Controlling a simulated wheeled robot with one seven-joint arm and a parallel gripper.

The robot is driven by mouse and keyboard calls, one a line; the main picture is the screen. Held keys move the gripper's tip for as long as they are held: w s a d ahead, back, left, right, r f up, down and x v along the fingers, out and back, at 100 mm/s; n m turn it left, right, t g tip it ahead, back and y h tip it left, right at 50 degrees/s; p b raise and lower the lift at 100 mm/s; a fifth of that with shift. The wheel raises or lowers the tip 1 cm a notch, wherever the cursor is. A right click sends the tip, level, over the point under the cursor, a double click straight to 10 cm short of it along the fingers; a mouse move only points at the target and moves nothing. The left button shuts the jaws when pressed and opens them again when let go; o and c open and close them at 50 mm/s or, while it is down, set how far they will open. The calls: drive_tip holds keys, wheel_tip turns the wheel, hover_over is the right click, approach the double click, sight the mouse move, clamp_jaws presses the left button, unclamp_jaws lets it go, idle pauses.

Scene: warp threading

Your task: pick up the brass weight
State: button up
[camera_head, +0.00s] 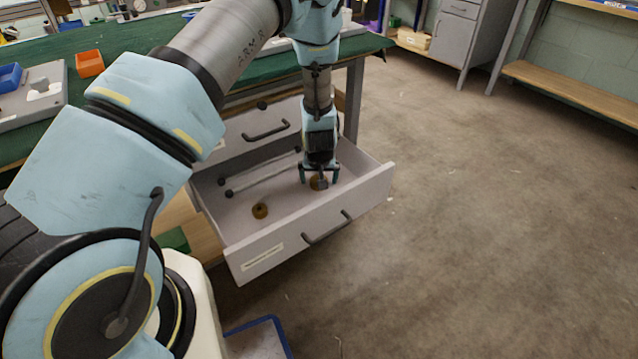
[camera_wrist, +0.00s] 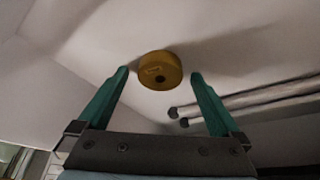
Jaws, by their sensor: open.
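My gripper (camera_wrist: 159,76) is open and points down into the drawer.
The grey drawer (camera_head: 300,244) is pulled out, its walls close around my gripper. Two pale rods (camera_head: 262,172) with dark ends lie along its back. A closed drawer (camera_head: 235,139) is above, under the green-topped bench (camera_head: 130,42). A blue-edged tray (camera_head: 262,340) is on the floor. Open floor lies right.

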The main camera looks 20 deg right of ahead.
drive_tip(key=shift+c, duration=0.2)
clamp_jaws()
idle(0.6)
